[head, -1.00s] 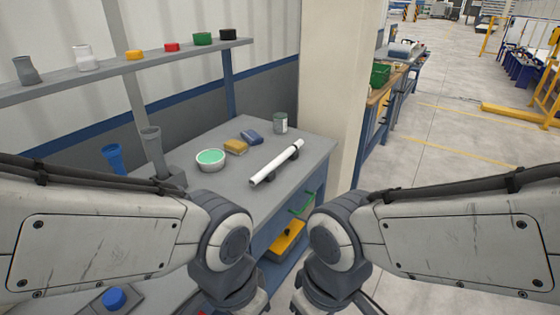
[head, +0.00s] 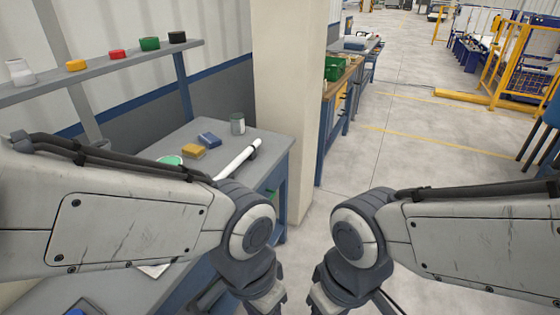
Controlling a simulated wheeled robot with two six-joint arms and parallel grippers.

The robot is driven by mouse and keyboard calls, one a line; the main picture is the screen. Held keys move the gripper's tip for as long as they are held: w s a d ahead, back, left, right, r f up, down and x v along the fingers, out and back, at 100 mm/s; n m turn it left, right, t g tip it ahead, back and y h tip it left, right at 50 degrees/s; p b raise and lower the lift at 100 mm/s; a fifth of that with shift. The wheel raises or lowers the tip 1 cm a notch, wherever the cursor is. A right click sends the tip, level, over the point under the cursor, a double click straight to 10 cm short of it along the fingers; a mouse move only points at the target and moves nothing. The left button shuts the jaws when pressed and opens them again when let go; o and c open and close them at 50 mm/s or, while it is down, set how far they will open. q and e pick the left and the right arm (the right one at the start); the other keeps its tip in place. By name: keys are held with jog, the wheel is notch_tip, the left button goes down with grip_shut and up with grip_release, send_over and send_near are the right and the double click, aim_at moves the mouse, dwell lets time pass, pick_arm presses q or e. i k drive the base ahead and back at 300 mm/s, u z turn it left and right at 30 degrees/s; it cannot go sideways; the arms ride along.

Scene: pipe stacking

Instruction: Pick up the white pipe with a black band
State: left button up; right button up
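The white pipe (head: 236,160) lies on the grey workbench, slanting up to the right. A black band (head: 256,143) shows near its far end. Its near end is hidden behind my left arm. Both my arms are bent in front of me, with their wrists pointing down at the bottom of the head view, to the right of the pipe and apart from it. The fingers of both grippers are below the picture edge, so I cannot see them.
The workbench (head: 272,143) also holds a yellow block (head: 194,151), a blue block (head: 209,139), a grey-green can (head: 237,124) and a partly hidden green-filled bowl (head: 171,160). A shelf (head: 95,70) with coloured caps hangs above. A pillar (head: 290,100) stands at the bench's right. Open floor (head: 420,150) lies right.

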aim_at(233, 164)
jog(key=z, duration=0.6)
jog(key=i, duration=2.5)
jog(key=u, duration=2.3)
